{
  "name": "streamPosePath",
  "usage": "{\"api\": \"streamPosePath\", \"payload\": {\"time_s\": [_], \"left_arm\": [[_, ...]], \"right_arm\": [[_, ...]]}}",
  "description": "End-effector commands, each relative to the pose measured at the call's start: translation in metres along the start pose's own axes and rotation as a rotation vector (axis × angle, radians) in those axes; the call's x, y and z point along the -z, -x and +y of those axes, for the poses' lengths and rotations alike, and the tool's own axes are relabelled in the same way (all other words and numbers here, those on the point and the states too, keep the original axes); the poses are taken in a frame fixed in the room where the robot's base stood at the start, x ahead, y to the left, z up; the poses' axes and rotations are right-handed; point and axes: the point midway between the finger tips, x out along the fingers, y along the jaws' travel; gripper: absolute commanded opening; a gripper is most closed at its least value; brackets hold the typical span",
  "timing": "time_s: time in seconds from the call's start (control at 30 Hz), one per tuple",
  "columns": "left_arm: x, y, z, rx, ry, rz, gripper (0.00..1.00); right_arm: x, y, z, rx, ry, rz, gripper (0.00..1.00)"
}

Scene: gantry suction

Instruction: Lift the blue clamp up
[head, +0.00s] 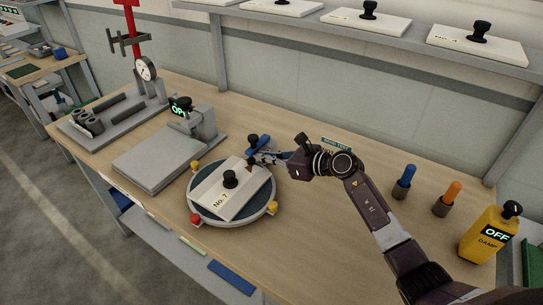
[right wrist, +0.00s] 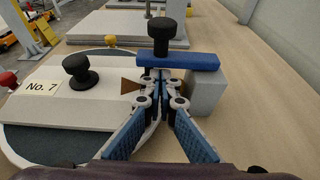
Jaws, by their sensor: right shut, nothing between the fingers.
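The blue clamp (head: 262,144) is at the back right rim of the round turntable (head: 238,216). In the right wrist view the clamp is a flat blue bar (right wrist: 195,61) with a black knob (right wrist: 162,35) on top, beside a grey block (right wrist: 207,95). Its left end reaches toward the white No. 7 plate (right wrist: 95,112). My right gripper (head: 268,158) is shut and empty. Its fingertips (right wrist: 163,82) are close under the bar's near edge; I cannot tell if they touch it. My left gripper is not in view.
Red and yellow knobs (head: 196,219) ring the turntable. A grey fixture (head: 155,160) with an OPT display stands to the left. The front right tabletop is bare.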

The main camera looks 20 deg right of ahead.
Motion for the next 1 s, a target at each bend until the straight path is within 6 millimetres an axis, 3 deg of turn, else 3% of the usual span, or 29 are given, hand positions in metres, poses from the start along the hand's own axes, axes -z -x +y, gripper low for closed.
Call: {"api": "streamPosePath", "payload": {"time_s": [1.0], "left_arm": [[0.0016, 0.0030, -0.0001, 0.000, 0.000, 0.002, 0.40]], "right_arm": [[-0.0076, 0.0015, 0.0004, -0.033, -0.097, -0.001, 0.00]]}}
